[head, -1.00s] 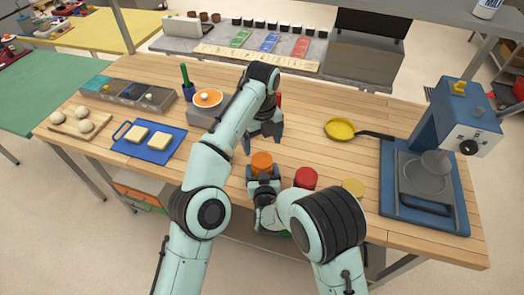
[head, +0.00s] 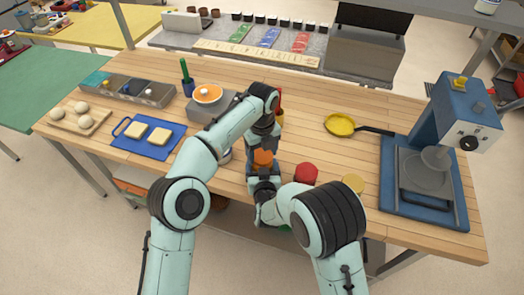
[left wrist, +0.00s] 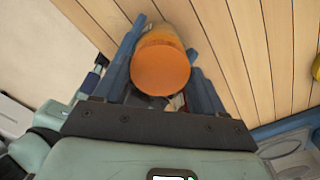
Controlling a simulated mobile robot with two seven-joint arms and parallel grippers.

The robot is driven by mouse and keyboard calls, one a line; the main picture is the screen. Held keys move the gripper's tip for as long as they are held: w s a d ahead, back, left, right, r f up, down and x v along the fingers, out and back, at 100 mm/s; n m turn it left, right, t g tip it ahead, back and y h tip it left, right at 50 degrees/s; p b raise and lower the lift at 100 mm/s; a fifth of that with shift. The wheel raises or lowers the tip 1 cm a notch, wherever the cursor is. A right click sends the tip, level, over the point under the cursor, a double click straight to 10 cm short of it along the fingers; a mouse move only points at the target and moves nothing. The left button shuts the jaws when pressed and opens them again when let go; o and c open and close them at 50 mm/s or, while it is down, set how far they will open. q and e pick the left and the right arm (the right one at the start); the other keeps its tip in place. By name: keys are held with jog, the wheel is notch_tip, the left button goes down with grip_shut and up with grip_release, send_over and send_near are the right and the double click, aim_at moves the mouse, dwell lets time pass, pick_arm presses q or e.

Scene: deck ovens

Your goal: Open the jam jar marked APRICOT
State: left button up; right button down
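A jar with an orange lid (head: 263,158) stands near the front edge of the wooden table; its label is not visible. My left gripper (head: 264,143) is over it, pointing down. In the left wrist view the orange lid (left wrist: 160,68) lies between the spread blue fingers of my left gripper (left wrist: 168,62), and a strip of jar body shows past the lid. My right gripper (head: 264,178) is at the jar's near side, below the lid. The right fingers are mostly hidden, so their grip on the jar is unclear.
A red-lidded jar (head: 306,173) and a yellow-lidded jar (head: 353,183) stand to the right. A yellow pan (head: 340,125) and a blue press-like machine (head: 450,125) are farther right. A blue board (head: 150,140) with bread slices lies left. The table between jars and pan is clear.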

pick_arm(q)
jog(key=c, duration=0.5)
jog(key=shift+n, duration=1.7)
jog(key=o, duration=1.1)
jog(key=shift+o, duration=0.2)
